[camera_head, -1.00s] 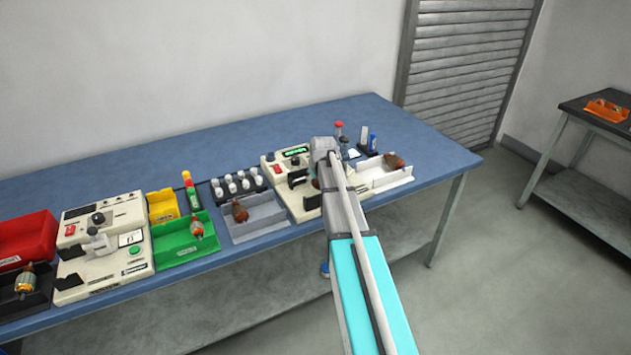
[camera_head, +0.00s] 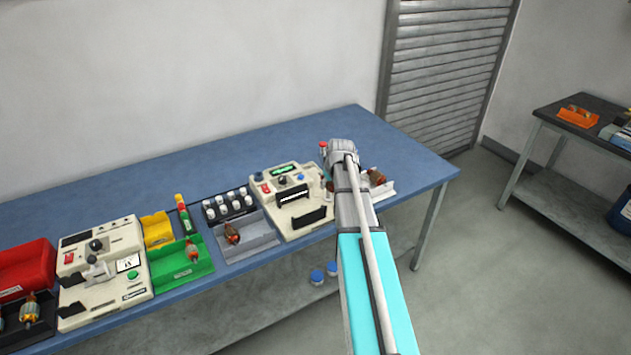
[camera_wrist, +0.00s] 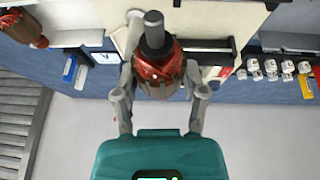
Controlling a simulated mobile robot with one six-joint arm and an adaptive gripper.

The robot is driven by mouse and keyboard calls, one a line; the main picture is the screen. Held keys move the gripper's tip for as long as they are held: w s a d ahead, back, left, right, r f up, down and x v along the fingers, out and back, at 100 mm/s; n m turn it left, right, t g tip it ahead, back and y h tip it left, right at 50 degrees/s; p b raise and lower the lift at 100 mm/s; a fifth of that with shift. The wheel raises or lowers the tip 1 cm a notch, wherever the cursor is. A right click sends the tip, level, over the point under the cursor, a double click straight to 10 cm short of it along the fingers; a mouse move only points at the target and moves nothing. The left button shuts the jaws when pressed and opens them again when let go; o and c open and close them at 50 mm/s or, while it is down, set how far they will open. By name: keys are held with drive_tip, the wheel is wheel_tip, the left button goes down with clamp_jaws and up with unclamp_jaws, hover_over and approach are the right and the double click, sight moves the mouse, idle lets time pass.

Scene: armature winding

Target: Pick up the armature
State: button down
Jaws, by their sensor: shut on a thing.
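My gripper (camera_wrist: 160,86) is shut on a copper-red armature (camera_wrist: 158,68) with a dark shaft end, between its two fingers in the wrist view. In the head view my arm hides most of the gripper, and a small reddish part beside it (camera_head: 328,185) seems to be the held armature. It is near the right edge of the cream tester with a green display (camera_head: 285,170). A second armature (camera_head: 376,176) lies in the white tray (camera_head: 389,189) to the right; it also shows at the upper left of the wrist view (camera_wrist: 24,28).
More armatures lie in the grey tray (camera_head: 262,240), the green tray (camera_head: 168,275) and a black holder (camera_head: 12,335). A second cream machine (camera_head: 100,260) and a red bin (camera_head: 25,262) stand at left. The blue bench is clear along its back and right end.

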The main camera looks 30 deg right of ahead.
drive_tip(key=shift+s+d+r+p, duration=0.35)
drive_tip(key=shift+s+d+r, duration=0.15)
drive_tip(key=shift+s+d, duration=0.3)
drive_tip(key=shift+s+d+r+p, duration=0.35)
drive_tip(key=shift+s+d+r, duration=0.1)
drive_tip(key=shift+s+d, duration=0.25)
drive_tip(key=shift+s, duration=0.1)
